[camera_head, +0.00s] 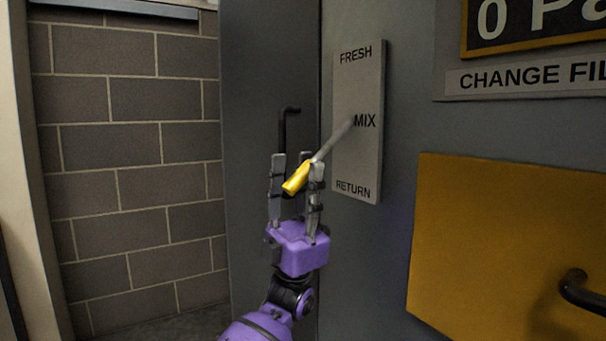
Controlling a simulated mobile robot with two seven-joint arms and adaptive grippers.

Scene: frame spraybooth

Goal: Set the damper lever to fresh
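The damper lever has a grey shaft and a yellow handle (297,179). It sticks out from a grey label plate (358,150) marked FRESH at the top, MIX in the middle and RETURN at the bottom. The shaft meets the plate near MIX, and the handle slants down to the left, toward me. My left gripper (298,164) is purple with grey fingers pointing up. Its fingers stand apart, and the yellow handle crosses at their upper part. I cannot tell whether a finger touches it. My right gripper is not in view.
A black bar handle (287,125) sits on the dark panel behind my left gripper. A yellow panel (480,240) with a black handle (580,292) is at the right, below a CHANGE FIL... sign (530,76). A block wall (135,150) is at the left.

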